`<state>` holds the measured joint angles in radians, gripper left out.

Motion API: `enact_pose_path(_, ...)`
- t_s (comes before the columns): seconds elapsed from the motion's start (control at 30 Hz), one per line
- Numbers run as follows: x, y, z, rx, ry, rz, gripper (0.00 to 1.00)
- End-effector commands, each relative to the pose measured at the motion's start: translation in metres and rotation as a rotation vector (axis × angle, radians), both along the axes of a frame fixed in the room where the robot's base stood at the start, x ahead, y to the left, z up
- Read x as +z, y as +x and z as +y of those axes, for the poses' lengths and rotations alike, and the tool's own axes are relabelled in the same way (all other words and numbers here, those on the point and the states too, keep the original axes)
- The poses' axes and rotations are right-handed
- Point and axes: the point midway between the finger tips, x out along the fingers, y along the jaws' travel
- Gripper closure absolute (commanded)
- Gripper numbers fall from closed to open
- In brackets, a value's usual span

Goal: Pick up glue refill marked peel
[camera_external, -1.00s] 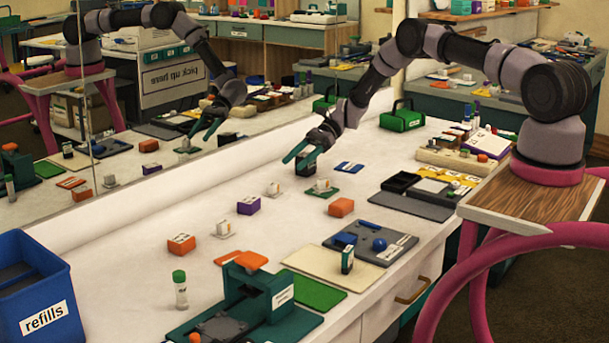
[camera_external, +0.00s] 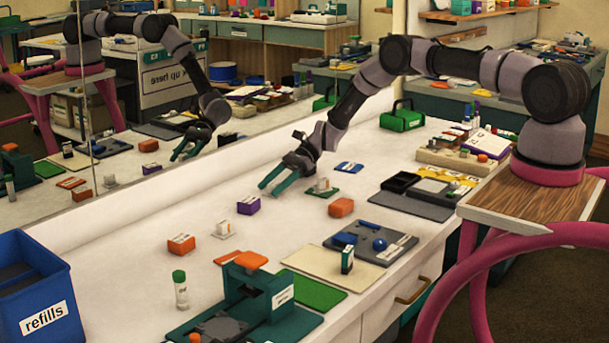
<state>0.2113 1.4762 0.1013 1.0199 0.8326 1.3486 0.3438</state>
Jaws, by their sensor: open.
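I cannot make out the word "peel" on anything in view, so I cannot tell which item is the marked glue refill. A clear bottle with a green cap (camera_external: 180,290) stands upright on the white counter at the front left; its small label is unreadable. A small dark green box with a white label (camera_external: 347,260) stands on the cream mat. My gripper (camera_external: 277,183), with teal fingers, is open low over the back of the counter, pointing left and down. It is well behind both. What lies behind or under its fingers is hidden.
A blue bin marked "refills" (camera_external: 38,290) stands at the left. A green press-like device (camera_external: 255,295) is at the front. Orange boxes (camera_external: 181,244) (camera_external: 341,207) and a purple box (camera_external: 249,205) are scattered on the counter (camera_external: 130,245). A mirror (camera_external: 170,130) runs along the back.

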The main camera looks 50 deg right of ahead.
Motion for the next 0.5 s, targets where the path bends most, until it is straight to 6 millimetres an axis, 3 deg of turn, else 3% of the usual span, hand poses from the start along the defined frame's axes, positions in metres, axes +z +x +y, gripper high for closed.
enact_pose_path(0.07,0.0003,0.0,-0.0004,0.0,0.0,0.0,0.35)
enact_pose_path(0.1,0.0004,0.0,-0.0005,0.0,0.0,0.0,0.43)
enact_pose_path(0.23,0.0005,0.0,-0.0006,0.0,0.0,0.0,0.93)
enact_pose_path(0.27,0.0005,0.0,-0.0006,0.0,0.0,0.0,1.0)
enact_pose_path(0.5,0.0007,0.0001,-0.0007,0.0,0.0,0.0,1.0)
